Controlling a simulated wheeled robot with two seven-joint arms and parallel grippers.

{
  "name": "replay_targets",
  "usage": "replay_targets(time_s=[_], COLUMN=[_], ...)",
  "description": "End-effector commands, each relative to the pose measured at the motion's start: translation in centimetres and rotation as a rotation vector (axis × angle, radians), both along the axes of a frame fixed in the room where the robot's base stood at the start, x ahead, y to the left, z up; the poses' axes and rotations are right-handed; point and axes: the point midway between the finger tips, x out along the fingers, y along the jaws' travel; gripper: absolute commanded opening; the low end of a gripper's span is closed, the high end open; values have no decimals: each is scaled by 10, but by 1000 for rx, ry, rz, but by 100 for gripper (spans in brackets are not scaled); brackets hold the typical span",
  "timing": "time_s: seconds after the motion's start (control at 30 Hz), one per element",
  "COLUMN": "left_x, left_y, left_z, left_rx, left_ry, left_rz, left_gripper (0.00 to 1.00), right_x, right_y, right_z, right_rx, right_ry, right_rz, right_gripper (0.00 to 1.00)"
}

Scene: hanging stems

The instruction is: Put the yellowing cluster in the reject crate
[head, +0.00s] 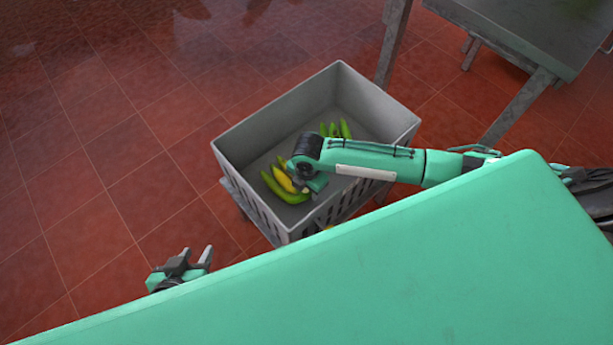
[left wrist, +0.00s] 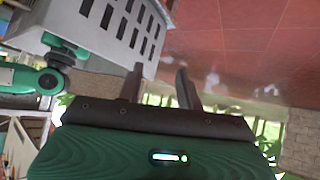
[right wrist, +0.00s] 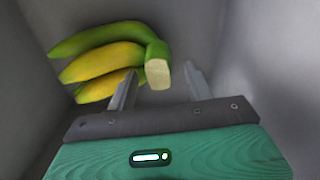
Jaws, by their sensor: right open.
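The yellowing cluster (head: 284,182), yellow and green bananas, lies on the floor of the grey crate (head: 375,93). It also shows in the right wrist view (right wrist: 100,60), its cut stem between or just beyond my fingertips. My right gripper (head: 306,186) reaches down into the crate beside the cluster; in the right wrist view (right wrist: 160,80) its fingers are apart. Whether they touch the stem I cannot tell. My left gripper (head: 200,258) is outside the crate, at its lower left; in the left wrist view (left wrist: 158,80) its fingers are apart and empty.
A greener cluster (head: 340,129) lies farther back in the crate, partly hidden by my right arm. A small yellow patch (head: 328,228) shows at the crate's near edge. A grey table (head: 540,40) stands at the upper right. Red tiled floor (head: 90,150) is clear on the left.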

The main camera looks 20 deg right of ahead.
Motion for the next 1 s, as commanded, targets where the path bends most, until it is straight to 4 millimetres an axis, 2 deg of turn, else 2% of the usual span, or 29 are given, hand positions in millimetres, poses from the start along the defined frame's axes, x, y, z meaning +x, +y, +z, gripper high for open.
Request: replay_targets(time_s=[0.03,0.17,0.6,0.8,1.0], left_x=[1,-3,-31,-41,-44], left_y=[-2,8,51,63,67], left_z=[1,5,14,17,14], left_rx=[-7,25,151,181,194], left_ry=[-11,42,305,379,414], left_rz=[-2,7,58,75,81], left_gripper=[36,36,36,36,36], right_x=[0,0,-3,-4,-4], right_y=[0,0,-2,-3,-2], right_z=[0,22,109,133,144], right_rx=[0,1,3,2,2], right_ry=[-1,-4,-5,-4,-4], right_rz=[0,1,2,0,0], right_gripper=[52,52,52,52,52])
